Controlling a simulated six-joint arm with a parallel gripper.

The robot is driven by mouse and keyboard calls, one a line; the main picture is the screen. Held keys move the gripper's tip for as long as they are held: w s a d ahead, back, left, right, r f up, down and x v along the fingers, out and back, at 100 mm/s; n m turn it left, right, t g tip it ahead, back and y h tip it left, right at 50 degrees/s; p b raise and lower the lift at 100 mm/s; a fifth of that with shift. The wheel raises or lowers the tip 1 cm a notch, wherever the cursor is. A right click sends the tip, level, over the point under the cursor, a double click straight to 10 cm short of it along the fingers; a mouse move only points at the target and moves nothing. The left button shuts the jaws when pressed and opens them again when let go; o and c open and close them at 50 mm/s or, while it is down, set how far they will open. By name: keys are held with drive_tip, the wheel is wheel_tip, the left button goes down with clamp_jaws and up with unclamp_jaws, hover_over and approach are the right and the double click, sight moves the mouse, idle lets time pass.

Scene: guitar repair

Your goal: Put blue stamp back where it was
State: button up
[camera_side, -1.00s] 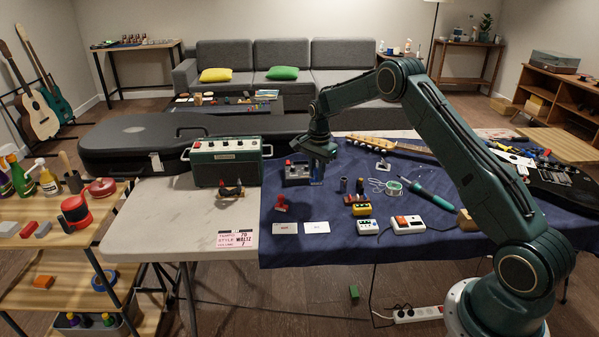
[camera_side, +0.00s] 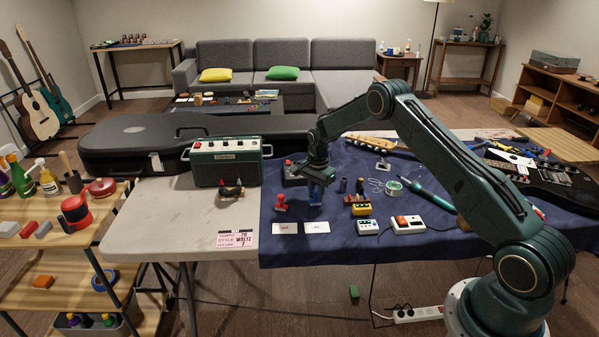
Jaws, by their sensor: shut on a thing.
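My gripper (camera_side: 318,181) is shut on the blue stamp (camera_side: 315,195) and points down over the dark blue cloth (camera_side: 345,237). The stamp looks upright; I cannot tell whether its base touches the cloth. A red stamp (camera_side: 281,203) stands on the cloth to its left. Two white cards, the left one (camera_side: 285,228) and the right one (camera_side: 317,227), lie in front of the stamps, near the cloth's front edge. The fingertips are small and partly hidden by the gripper body.
A grey pedal with a red knob (camera_side: 292,172) is just behind my gripper, partly hidden. A yellow pedal (camera_side: 361,208), a white box (camera_side: 367,227) and a soldering iron (camera_side: 430,194) lie to the right. A green amplifier (camera_side: 226,162) stands left.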

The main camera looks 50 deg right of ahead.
drive_tip(key=shift+f, duration=0.2)
drive_tip(key=o, duration=0.8)
drive_tip(key=shift+r, duration=0.1)
wheel_tip(320, 180, up, 12)
drive_tip(key=shift+s, duration=0.15)
idle(0.4)
idle(0.5)
